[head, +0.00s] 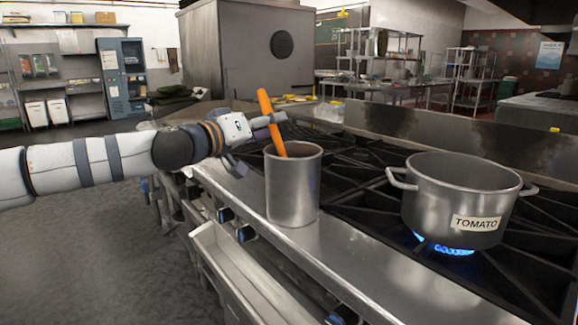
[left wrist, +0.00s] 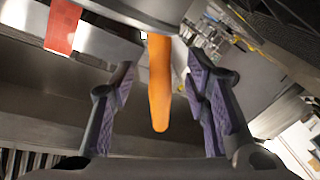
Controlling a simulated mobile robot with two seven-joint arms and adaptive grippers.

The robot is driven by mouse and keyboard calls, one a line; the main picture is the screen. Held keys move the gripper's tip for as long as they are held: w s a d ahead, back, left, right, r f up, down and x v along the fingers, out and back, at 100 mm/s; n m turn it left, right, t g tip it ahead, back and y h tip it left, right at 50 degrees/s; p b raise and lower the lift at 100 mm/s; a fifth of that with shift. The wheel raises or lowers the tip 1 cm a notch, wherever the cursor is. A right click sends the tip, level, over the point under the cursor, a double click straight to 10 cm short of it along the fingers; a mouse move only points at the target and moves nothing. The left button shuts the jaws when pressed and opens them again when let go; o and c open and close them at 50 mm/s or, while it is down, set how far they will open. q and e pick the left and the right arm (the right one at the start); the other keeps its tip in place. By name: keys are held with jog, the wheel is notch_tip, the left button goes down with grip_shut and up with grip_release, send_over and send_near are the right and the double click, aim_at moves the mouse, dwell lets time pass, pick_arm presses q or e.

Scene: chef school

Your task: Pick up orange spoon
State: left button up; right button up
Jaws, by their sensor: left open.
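The orange spoon (head: 269,118) stands tilted in a metal pot (head: 293,190) on the stove's front ledge, its handle sticking up past the rim. The spoon's lower end is hidden inside the pot. My left gripper (head: 258,142) is open beside the handle, just above the pot's left rim. In the left wrist view the spoon handle (left wrist: 159,85) shows between the two open purple-padded fingers (left wrist: 163,95), with a gap on each side. My right gripper is not in view.
A large two-handled pot labelled TOMATO (head: 462,195) stands to the right on a burner with a blue flame (head: 445,248). Black stove grates (head: 350,185) surround it. Grey floor (head: 90,250) is clear on the left.

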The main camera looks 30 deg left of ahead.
pick_arm(q)
jog(key=shift+w+d+f, duration=0.15)
jog(key=shift+w+f, duration=0.25)
jog(key=shift+w, duration=0.4)
jog(key=shift+r, duration=0.4)
jog(key=shift+s, duration=0.1)
grip_shut()
jog(key=shift+r, duration=0.1)
